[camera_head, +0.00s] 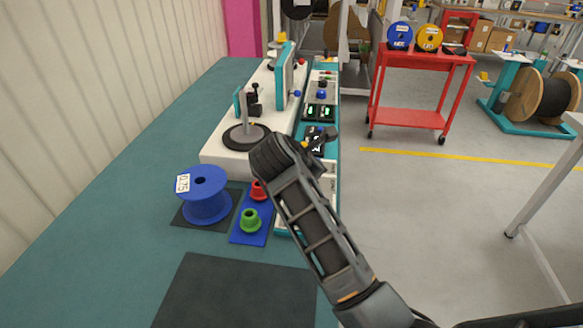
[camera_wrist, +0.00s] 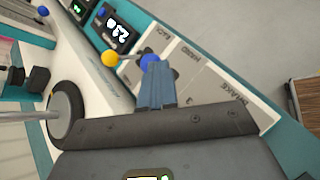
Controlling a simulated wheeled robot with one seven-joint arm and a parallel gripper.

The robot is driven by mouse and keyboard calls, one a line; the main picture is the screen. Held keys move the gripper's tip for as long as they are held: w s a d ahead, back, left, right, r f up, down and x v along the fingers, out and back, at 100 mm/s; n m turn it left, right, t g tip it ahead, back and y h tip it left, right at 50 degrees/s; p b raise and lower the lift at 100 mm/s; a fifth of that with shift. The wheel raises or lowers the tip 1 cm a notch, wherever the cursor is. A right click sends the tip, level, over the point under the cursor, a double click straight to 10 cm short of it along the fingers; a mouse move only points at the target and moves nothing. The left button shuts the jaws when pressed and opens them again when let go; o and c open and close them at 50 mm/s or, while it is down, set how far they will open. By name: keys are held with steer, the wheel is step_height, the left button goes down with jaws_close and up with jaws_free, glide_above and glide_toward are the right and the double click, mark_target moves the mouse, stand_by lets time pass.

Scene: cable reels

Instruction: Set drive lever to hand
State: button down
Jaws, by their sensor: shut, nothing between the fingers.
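The control panel (camera_wrist: 205,88) carries a label strip with a word that looks like HAND, and BRAKE further right. A small lever with a yellow knob (camera_wrist: 109,58) and a thin metal rod stands at the strip's left end. The yellow knob also shows in the head view (camera_head: 304,143), beside my gripper. The lever's base is partly hidden.
A white machine (camera_head: 222,150) with a dark disc stands left of the panel. A blue reel (camera_head: 206,195) and a blue tray (camera_head: 252,222) with red and green pieces sit nearer. A dark mat (camera_head: 235,292) lies bare in front. A red cart (camera_head: 420,85) stands beyond the bench.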

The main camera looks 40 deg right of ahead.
steer(key=shift+s+d, duration=0.15)
steer(key=shift+s, duration=0.05)
steer(key=shift+r+p, duration=0.75)
steer(key=shift+p, duration=0.05)
steer(key=shift+r, duration=0.1)
